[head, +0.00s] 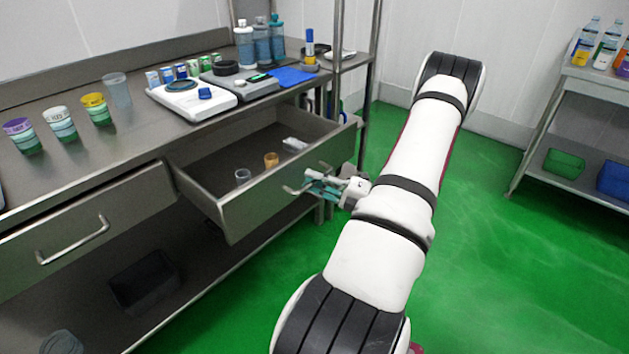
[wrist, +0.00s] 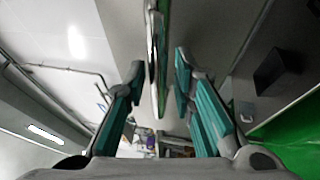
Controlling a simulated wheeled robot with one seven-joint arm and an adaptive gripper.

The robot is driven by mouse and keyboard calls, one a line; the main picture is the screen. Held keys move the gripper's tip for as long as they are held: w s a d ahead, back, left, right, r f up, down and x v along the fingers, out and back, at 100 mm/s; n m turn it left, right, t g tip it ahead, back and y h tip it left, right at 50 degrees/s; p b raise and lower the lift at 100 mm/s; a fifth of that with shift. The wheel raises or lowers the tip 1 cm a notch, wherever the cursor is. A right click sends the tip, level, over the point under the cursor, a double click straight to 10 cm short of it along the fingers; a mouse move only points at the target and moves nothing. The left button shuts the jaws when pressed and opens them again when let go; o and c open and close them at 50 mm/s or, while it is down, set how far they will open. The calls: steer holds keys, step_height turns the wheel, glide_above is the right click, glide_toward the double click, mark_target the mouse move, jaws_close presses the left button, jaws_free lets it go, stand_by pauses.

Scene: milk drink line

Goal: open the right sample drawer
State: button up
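The right sample drawer (head: 250,205) is pulled well out from the steel bench in the head view. Its bar handle (head: 291,190) is partly hidden by my gripper (head: 318,184), which is at the drawer front. In the wrist view the handle (wrist: 154,50) runs between the two teal fingers of my gripper (wrist: 157,92). The fingers stand apart, with a visible gap to the bar on both sides, so the gripper is open around the handle. Inside the drawer are a clear cup (head: 242,176), an orange cup (head: 271,160) and a white item (head: 295,144).
The left drawer (head: 110,215) is shut. The bench top holds several cups, a scale (head: 195,103), bottles (head: 262,45) and a blue mat (head: 292,76). A dark bin (head: 145,282) sits on the lower shelf. Green floor (head: 480,240) is clear right of my arm.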

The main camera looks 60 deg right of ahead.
steer(key=shift+s, duration=0.1)
steer(key=v, duration=1.1)
steer(key=shift+s, duration=0.4)
steer(key=shift+d, duration=0.15)
